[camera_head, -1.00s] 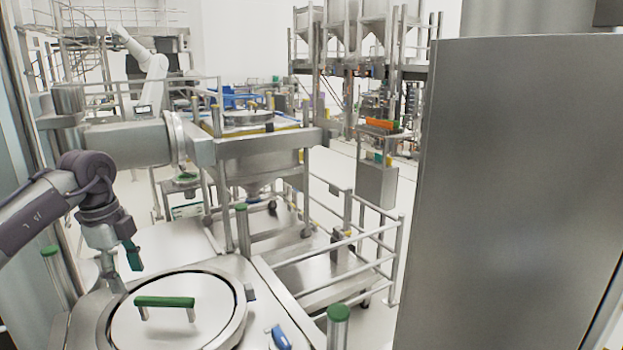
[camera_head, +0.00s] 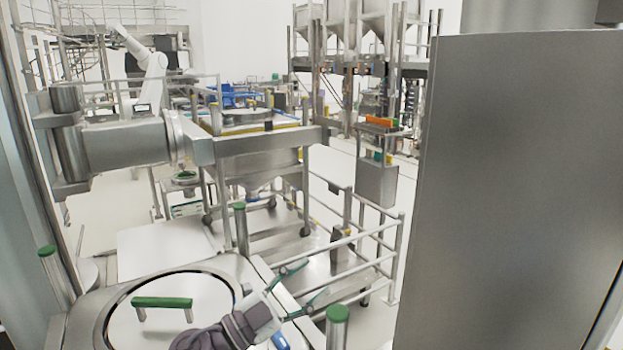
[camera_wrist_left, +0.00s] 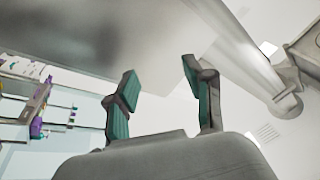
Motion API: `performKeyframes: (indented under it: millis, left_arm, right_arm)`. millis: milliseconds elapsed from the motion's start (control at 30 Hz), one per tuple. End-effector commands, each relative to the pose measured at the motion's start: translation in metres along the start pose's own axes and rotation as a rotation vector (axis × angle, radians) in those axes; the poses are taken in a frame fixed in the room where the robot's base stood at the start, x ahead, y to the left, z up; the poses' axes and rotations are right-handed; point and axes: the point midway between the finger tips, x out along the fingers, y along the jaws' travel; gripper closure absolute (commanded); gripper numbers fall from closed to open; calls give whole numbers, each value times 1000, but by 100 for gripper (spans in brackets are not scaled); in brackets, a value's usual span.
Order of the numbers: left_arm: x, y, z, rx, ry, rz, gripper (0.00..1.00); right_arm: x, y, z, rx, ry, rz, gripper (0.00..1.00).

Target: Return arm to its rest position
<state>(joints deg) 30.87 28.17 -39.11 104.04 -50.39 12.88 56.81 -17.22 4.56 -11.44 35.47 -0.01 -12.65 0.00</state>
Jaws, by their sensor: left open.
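My left gripper (camera_head: 300,283) is low in the middle of the head view, to the right of the round lid. Its two green-padded fingers are spread and hold nothing. The left wrist view also shows the open fingers (camera_wrist_left: 160,92) with empty space between them, facing a grey metal surface (camera_wrist_left: 110,40) and a pale wall. The dark arm links reach up from the bottom edge, in front of the bin top. My right gripper shows in neither view.
The round metal lid (camera_head: 205,300) with a green handle (camera_head: 162,302) lies on the bin top. A green-capped post (camera_head: 338,314) stands near the gripper. Metal railings (camera_head: 370,250) lie beyond. A large steel panel (camera_head: 520,190) fills the right side.

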Motion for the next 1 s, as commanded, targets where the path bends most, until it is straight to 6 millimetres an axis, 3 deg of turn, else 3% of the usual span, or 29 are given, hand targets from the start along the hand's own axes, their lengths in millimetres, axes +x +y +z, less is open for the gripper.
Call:
performKeyframes:
  millis: [133,200,300,433,500,600,800,1000]
  left_arm:
    - [-55,-16,34,-185,-235,-399,47]
    - [-96,-11,61,-272,-414,-534,47]
    - [-161,15,94,-395,-694,-642,47]
    - [-240,69,115,-539,-1033,-660,47]
    - [-274,98,116,-604,-1182,-633,47]
    - [-311,133,111,-679,-1341,-579,47]
    - [-362,184,89,-789,-1557,-457,47]
    - [-398,224,61,-882,-1710,-329,47]
  right_arm:
    - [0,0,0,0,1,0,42]
    - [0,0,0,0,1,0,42]
    - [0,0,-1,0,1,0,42]
    - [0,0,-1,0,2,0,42]
    - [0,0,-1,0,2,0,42]
    - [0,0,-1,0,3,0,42]
    - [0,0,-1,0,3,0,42]
    - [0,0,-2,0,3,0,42]
